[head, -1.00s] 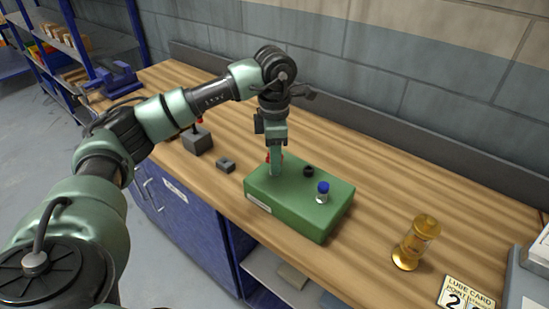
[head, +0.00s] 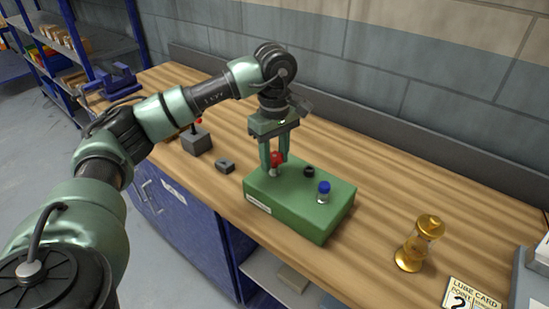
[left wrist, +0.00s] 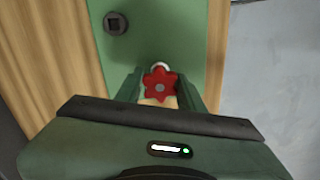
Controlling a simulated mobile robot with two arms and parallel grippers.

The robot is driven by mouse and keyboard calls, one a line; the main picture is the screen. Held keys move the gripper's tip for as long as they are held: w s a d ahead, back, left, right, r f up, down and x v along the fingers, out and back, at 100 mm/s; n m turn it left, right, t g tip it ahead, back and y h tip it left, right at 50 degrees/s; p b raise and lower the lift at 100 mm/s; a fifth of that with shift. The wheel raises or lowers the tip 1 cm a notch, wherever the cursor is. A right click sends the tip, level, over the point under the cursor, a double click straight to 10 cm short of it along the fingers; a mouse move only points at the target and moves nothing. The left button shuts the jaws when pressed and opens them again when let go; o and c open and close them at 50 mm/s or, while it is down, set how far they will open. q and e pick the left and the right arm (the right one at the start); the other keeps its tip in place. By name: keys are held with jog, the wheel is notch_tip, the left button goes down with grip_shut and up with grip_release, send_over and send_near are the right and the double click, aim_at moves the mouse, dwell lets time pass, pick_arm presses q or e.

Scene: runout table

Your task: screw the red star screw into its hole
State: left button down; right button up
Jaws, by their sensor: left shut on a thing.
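The red star screw (head: 276,159) stands upright at the left back part of the green block (head: 320,227). A short pale part shows below its red head, at the block's top. My left gripper (head: 273,162) points straight down over it, one finger on each side, shut on the red head. In the left wrist view the red star screw (left wrist: 160,84) sits between the two fingertips, with a pale ring behind it. How deep it sits in its hole is hidden. My right gripper is not in view.
On the green block are a black socketed piece (head: 309,171) and a blue-capped screw (head: 323,191). Grey blocks (head: 197,141) stand at the left. Bare wood lies behind the block.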

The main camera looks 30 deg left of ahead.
pick_arm(q)
jog(key=m, duration=0.3)
jog(key=c, duration=0.8)
grip_release()
